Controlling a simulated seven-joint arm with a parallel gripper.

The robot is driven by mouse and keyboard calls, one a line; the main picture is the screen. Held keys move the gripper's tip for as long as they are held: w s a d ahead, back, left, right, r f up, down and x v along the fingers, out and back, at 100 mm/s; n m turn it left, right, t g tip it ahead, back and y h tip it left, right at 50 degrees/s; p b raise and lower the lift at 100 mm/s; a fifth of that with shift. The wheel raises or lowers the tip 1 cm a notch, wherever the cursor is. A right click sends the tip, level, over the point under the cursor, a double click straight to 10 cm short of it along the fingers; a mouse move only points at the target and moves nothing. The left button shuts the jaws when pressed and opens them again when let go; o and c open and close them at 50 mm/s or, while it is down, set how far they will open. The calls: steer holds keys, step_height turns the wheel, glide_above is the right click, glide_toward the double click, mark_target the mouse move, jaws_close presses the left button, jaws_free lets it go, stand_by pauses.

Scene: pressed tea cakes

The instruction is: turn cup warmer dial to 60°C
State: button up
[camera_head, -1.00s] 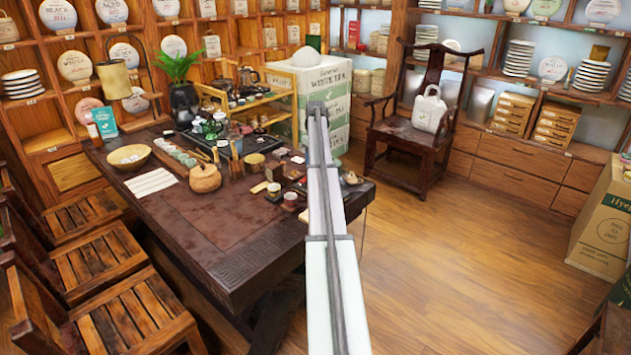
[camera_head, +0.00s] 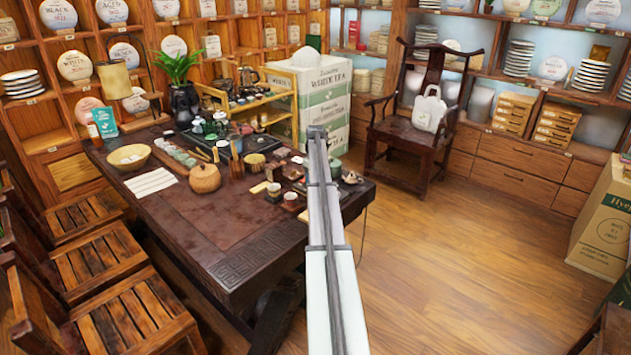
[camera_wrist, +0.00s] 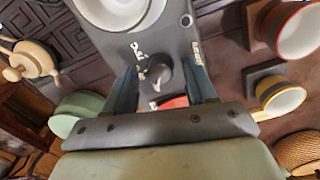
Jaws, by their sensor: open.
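The cup warmer (camera_wrist: 172,40) is a dark grey plate in the wrist view, with a white cup (camera_wrist: 112,8) on its upper part. Its dark round dial (camera_wrist: 158,73) sits nearer to me, with white markings beside it. My gripper (camera_wrist: 160,66) is open, with one blue-grey finger on each side of the dial. I cannot tell whether the fingers touch it. A red patch (camera_wrist: 172,103) shows below the dial, between the fingers. In the head view my arm hides the gripper, and I cannot make out the warmer clearly.
In the wrist view, a green cup (camera_wrist: 78,112) and a small tan teapot (camera_wrist: 32,60) are at left. A red-rimmed cup (camera_wrist: 298,32) and a yellow-rimmed cup (camera_wrist: 281,98) are at right. The dark tea table's (camera_head: 215,225) front is mostly bare.

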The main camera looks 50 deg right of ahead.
jaws_close()
stand_by(0.3)
steer(key=m, duration=0.5)
steer(key=shift+m, duration=0.4)
steer(key=m, duration=0.5)
steer(key=shift+m, duration=0.4)
stand_by(0.3)
jaws_free()
